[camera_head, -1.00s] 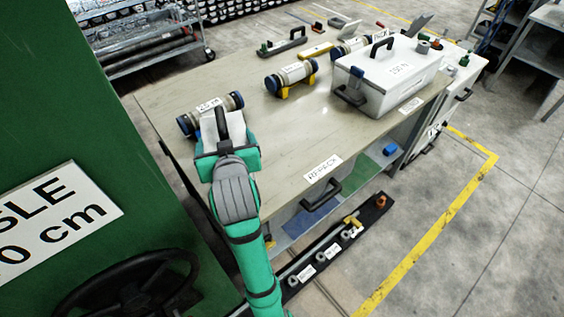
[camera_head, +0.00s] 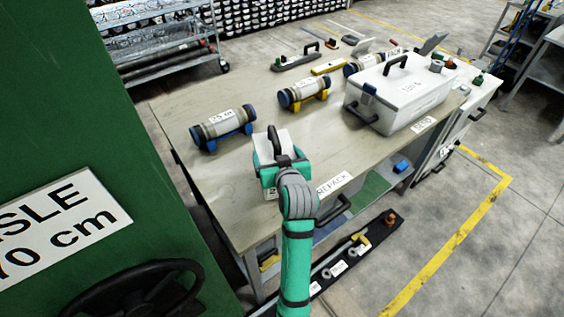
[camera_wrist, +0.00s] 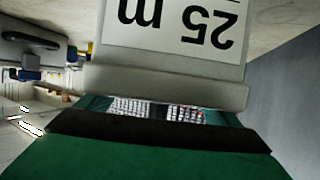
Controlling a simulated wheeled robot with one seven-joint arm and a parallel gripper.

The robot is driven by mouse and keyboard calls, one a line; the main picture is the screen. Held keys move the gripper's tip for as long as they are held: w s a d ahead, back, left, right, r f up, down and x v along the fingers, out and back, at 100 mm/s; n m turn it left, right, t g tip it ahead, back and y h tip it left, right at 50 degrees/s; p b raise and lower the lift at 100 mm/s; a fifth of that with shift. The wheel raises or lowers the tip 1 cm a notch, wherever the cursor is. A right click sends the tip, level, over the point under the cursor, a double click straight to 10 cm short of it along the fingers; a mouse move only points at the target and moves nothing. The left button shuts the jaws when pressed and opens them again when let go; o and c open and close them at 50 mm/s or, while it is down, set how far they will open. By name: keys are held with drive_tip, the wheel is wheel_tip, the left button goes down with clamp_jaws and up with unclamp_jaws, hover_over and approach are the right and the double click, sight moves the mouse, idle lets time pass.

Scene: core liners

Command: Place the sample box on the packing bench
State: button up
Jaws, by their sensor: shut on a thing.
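A pale grey sample box (camera_head: 283,143) with a dark handle is held in my gripper (camera_head: 274,163) at the front of the packing bench (camera_head: 251,216). In the head view it shows against the bench top near the REPACK label; I cannot tell whether it touches the surface. In the wrist view the box (camera_wrist: 165,84) fills the upper middle, with a white label reading "25 m" upside down. My gripper is shut on the box; its fingers hide part of it.
Two labelled cylinders in cradles, a nearer one (camera_head: 222,127) and a farther one (camera_head: 303,92), stand on the bench. A large white lidded box (camera_head: 398,97) fills its right part. A green panel (camera_head: 60,110) stands at left. The bench's left front area is bare.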

drive_tip(key=shift+w+d+f, duration=0.1)
drive_tip(key=shift+d, duration=0.1)
drive_tip(key=f, duration=0.3)
drive_tip(key=shift+w+d, duration=0.15)
drive_tip(key=shift+d, duration=0.1)
drive_tip(key=shift+f, duration=0.35)
drive_tip(key=shift+f, duration=0.1)
drive_tip(key=o, duration=1.6)
drive_tip(key=shift+f, duration=0.1)
drive_tip(key=shift+o, duration=0.2)
